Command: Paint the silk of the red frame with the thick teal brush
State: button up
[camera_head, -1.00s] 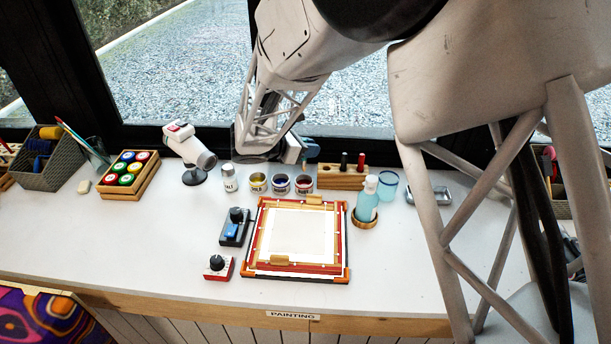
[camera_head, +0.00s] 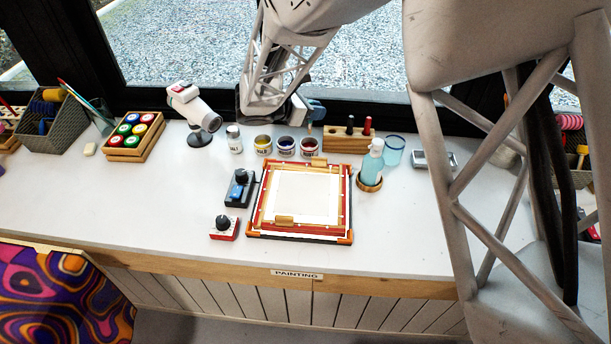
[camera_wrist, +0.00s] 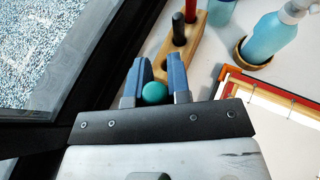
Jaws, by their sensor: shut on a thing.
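The red frame (camera_head: 262,205) lies flat near the front middle of the white table, with pale silk (camera_head: 302,195) stretched in it. In the wrist view a corner of the frame (camera_wrist: 240,82) shows at the right. My gripper (camera_head: 312,112) is beyond the frame, above the left end of the wooden brush stand (camera_head: 345,140). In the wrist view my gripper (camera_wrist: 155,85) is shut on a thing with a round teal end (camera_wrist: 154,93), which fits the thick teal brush. A black and a red handle stand in the stand.
Several small jars (camera_head: 285,146) stand left of the stand. A blue spray bottle (camera_head: 372,163) on a round wooden coaster and a blue cup (camera_head: 394,150) stand at its right. Two control boxes (camera_head: 225,228) lie left of the frame. A window is behind.

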jog(key=s+d, duration=0.2)
jog(key=s, duration=1.8)
jog(key=shift+f, duration=0.15)
jog(key=shift+f, duration=0.3)
